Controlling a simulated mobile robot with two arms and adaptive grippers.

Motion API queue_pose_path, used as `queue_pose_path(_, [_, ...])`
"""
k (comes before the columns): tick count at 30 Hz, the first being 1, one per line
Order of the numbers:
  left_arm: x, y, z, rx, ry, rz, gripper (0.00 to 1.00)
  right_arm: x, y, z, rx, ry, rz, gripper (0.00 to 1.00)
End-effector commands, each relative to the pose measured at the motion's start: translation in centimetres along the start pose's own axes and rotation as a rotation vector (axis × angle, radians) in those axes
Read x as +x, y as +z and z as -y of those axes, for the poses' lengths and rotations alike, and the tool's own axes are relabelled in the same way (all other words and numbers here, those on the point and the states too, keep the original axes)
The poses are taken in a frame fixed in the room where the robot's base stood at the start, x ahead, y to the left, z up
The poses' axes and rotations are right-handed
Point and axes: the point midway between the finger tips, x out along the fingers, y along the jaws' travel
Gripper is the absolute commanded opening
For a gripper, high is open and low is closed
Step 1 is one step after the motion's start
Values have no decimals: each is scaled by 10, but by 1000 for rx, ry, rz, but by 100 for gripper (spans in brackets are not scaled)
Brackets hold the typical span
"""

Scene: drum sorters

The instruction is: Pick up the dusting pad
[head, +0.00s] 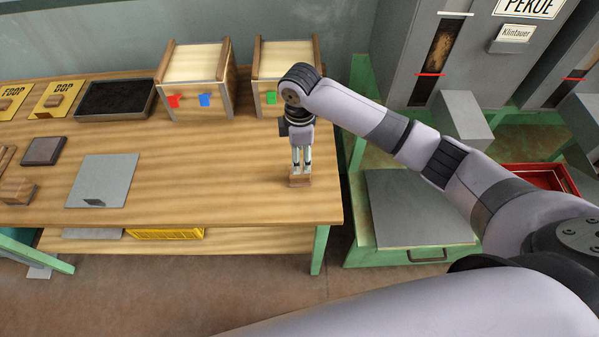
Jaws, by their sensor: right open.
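My right gripper (301,169) points straight down near the front right corner of the wooden table. Its fingers are open at a small brown block (300,181) that sits on the tabletop. This block may be the dusting pad; it is small and partly covered by the fingertips, and I cannot tell whether they touch it. A dark brown flat pad (44,151) lies at the left of the table, apart from the gripper. My left gripper is not in view.
Two wooden boxes (192,92) with coloured tags stand at the table's back, near my right arm. A black tray (115,99), yellow stencil plates (56,99) and a grey metal plate (103,181) lie to the left. The tabletop (220,170) left of the gripper is clear.

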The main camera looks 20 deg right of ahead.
Motion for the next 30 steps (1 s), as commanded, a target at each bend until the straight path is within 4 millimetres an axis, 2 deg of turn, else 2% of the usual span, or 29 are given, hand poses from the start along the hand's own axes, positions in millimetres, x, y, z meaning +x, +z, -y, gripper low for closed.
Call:
queue_pose_path(3, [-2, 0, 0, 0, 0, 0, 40, 13, 0, 0, 1, -1, -1, 50])
queue_pose_path(8, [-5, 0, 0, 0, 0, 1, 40, 22, 0, 1, 1, 0, 0, 50])
queue_pose_path(14, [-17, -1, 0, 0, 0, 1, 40, 49, -2, 8, 0, -3, 0, 50])
queue_pose_path(18, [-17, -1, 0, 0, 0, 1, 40, 66, -1, 6, 1, 0, -1, 50])
queue_pose_path(26, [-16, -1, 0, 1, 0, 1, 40, 70, -2, 6, 0, 2, -1, 50])
queue_pose_path(30, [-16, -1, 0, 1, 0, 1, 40, 70, -1, 6, 0, 2, -1, 42])
